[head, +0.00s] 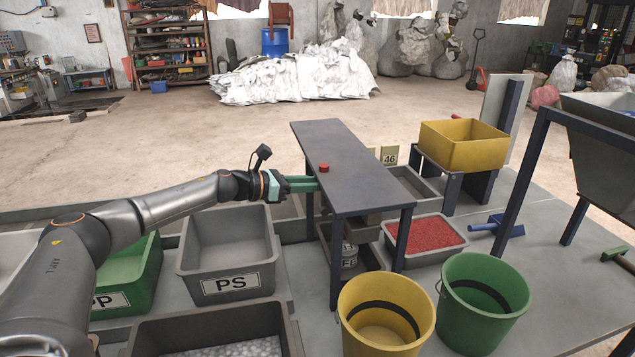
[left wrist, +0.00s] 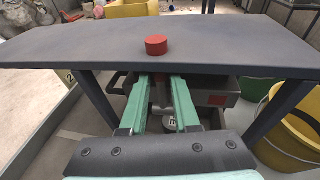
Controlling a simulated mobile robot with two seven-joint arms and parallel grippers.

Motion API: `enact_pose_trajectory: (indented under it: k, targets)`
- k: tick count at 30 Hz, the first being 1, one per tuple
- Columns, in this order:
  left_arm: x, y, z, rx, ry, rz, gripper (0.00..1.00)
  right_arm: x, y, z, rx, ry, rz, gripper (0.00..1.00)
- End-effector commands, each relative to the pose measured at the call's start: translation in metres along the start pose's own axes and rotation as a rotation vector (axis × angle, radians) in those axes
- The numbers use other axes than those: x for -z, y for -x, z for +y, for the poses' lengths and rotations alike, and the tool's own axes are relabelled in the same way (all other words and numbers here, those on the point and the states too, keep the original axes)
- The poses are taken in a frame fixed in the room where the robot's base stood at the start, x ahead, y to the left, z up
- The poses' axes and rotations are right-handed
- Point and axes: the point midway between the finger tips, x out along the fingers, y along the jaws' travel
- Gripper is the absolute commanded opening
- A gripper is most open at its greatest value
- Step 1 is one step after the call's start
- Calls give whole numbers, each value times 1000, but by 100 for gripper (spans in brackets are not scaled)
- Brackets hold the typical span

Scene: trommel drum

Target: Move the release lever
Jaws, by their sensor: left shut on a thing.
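My left gripper (head: 316,184) reaches in from the left to the edge of the dark grey table (head: 350,160), its green fingertips just under the tabletop. In the left wrist view the two green fingers (left wrist: 161,82) point under the table edge and are shut on a narrow part between them, partly hidden by the fingers and tabletop. I take this part for the release lever, but its shape is unclear. A red round knob (head: 323,168) stands on the tabletop; it also shows in the left wrist view (left wrist: 156,45), just beyond the fingertips. My right gripper is not in view.
A grey PS bin (head: 230,250) and a green bin (head: 130,270) stand below my left arm. A yellow bucket (head: 385,315) and green bucket (head: 484,300) stand in front. A tray of red granules (head: 425,235) and a yellow bin (head: 463,150) lie right of the table.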

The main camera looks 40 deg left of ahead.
Motion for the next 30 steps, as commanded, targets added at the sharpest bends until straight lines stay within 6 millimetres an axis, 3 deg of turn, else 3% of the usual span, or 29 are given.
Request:
enact_pose_trajectory:
  k: [7, 8, 15, 25, 30]
  targets:
    - [-2, -2, -2, 6, -1, -4, 0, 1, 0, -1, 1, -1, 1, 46]
    - [-2, -2, -2, 6, -1, -4, 33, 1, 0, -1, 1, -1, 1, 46]
    - [-1, -1, -1, 3, -1, -2, 60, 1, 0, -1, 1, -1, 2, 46]
    - [1, 4, 0, 0, -1, 0, 60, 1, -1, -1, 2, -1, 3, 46]
    - [3, 25, 1, -2, -2, 2, 60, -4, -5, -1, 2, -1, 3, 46]
